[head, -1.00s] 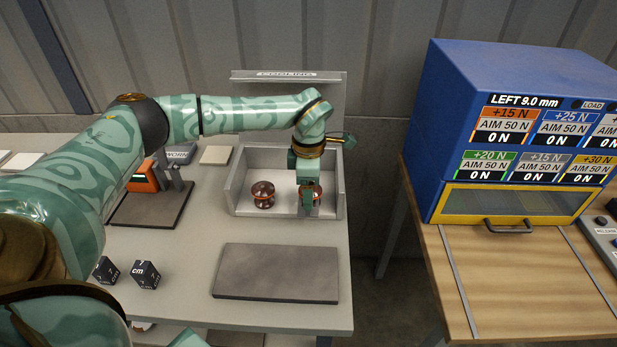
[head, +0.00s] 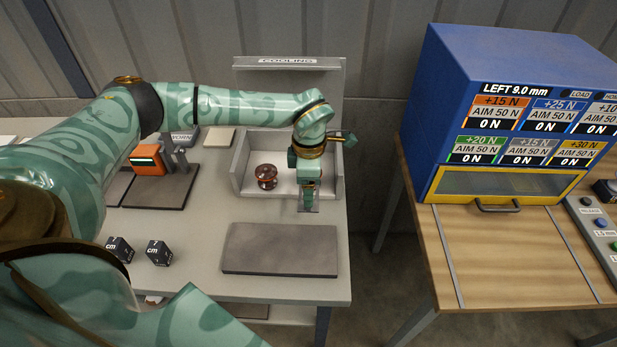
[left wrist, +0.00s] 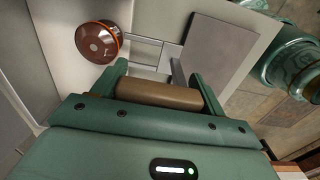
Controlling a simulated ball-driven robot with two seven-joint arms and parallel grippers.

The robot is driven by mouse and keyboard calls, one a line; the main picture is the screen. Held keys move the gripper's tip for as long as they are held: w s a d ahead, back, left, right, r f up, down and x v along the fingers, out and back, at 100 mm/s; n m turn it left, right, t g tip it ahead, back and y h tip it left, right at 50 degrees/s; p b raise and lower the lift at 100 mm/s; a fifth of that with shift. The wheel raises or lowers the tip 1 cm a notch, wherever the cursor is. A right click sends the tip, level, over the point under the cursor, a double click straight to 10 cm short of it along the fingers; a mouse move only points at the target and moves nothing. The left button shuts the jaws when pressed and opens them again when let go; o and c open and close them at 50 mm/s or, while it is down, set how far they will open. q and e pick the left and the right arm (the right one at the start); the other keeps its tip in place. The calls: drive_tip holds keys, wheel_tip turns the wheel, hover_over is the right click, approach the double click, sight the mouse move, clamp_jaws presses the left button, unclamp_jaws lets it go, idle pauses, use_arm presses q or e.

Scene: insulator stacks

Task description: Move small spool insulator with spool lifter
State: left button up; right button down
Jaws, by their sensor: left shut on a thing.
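A brown spool insulator (head: 266,177) stands in the left part of the grey cooling tray (head: 339,175). The left wrist view shows it from above as a glossy brown disc with an orange rim (left wrist: 97,41). My left gripper (head: 309,196) is over the right part of the tray, pointing down, to the right of that spool. Its fingers are shut on the tan handle of the spool lifter (left wrist: 160,94). The lifter's grey metal bars (left wrist: 172,55) extend beyond the handle; whether they touch the spool I cannot tell. My right gripper is not in view.
A dark grey slab (head: 280,249) lies in front of the tray. Two black cubes (head: 158,253) and an orange device (head: 150,158) are to the left. A blue press cabinet (head: 450,110) stands on a wooden table at right, across a gap.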

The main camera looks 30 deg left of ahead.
use_arm(q)
drive_tip(key=shift+r+p, duration=2.75)
drive_tip(key=shift+r, duration=0.45)
